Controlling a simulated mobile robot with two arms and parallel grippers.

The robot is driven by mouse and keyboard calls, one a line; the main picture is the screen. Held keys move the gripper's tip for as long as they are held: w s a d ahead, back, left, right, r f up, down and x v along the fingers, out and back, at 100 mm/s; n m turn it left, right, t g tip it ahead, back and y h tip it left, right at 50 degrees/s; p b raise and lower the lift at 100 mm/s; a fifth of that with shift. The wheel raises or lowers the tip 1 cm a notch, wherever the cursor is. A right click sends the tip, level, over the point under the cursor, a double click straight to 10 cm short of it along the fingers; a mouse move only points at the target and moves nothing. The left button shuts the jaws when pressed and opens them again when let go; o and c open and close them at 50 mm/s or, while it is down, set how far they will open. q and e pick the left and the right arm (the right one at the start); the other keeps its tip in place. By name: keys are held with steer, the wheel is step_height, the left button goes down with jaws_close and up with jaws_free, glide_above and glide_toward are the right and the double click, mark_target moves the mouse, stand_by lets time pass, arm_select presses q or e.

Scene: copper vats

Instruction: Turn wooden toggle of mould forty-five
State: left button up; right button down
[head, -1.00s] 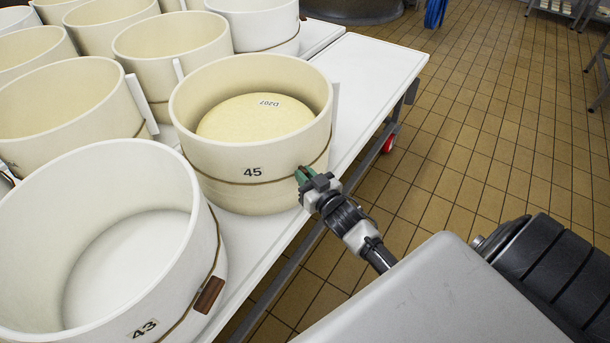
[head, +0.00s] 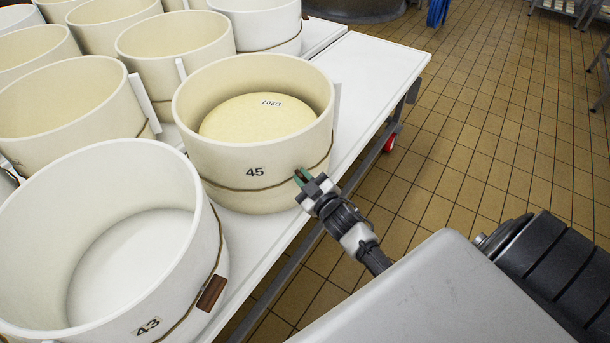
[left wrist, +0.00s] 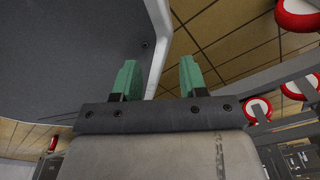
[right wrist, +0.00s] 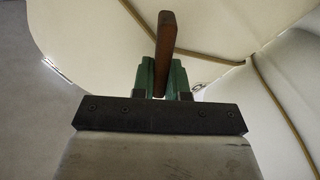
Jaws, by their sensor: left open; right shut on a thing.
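Mould 45 (head: 215,165) is a cream round mould with a cord around it and a pale cheese (head: 255,122) inside. Its brown wooden toggle (right wrist: 167,35) stands between the green fingers of my right gripper (right wrist: 160,68) in the right wrist view, close against the mould wall. My right gripper (head: 301,177) is shut on the toggle at the mould's right front side. In the head view the fingers hide most of the toggle. My left gripper (left wrist: 157,65) is open and empty, low beside a table edge, and is outside the head view.
An empty white mould 43 (head: 95,215) with its own wooden toggle (head: 211,293) stands in front. Several other moulds (head: 60,95) fill the white table (head: 365,65) to the left and behind. The tiled floor (head: 480,130) at right is mostly clear.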

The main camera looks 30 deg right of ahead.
steer(key=n, duration=0.2)
steer(key=shift+a+f+n, duration=0.2)
steer(key=shift+n, duration=0.2)
steer(key=n, duration=0.2)
steer(key=n+b, duration=0.1)
steer(key=shift+a+f+n, duration=0.2)
steer(key=shift+f+n, duration=0.05)
steer(key=shift+n, duration=0.05)
arm_select(q)
steer(key=w+d+b, duration=0.1)
steer(key=w, duration=0.5)
steer(key=shift+r+b, duration=0.3)
steer(key=shift+b, duration=0.05)
arm_select(e)
steer(key=shift+a+f+n, duration=0.1)
steer(key=shift+f+n, duration=0.15)
steer(key=shift+n, duration=1.2)
steer(key=shift+f+n, duration=0.2)
steer(key=shift+n, duration=1.25)
arm_select(q)
steer(key=shift+w+d, duration=0.1)
steer(key=shift+d, duration=0.05)
arm_select(e)
steer(key=c, duration=1.1)
jaws_free()
steer(key=shift+c, duration=0.2)
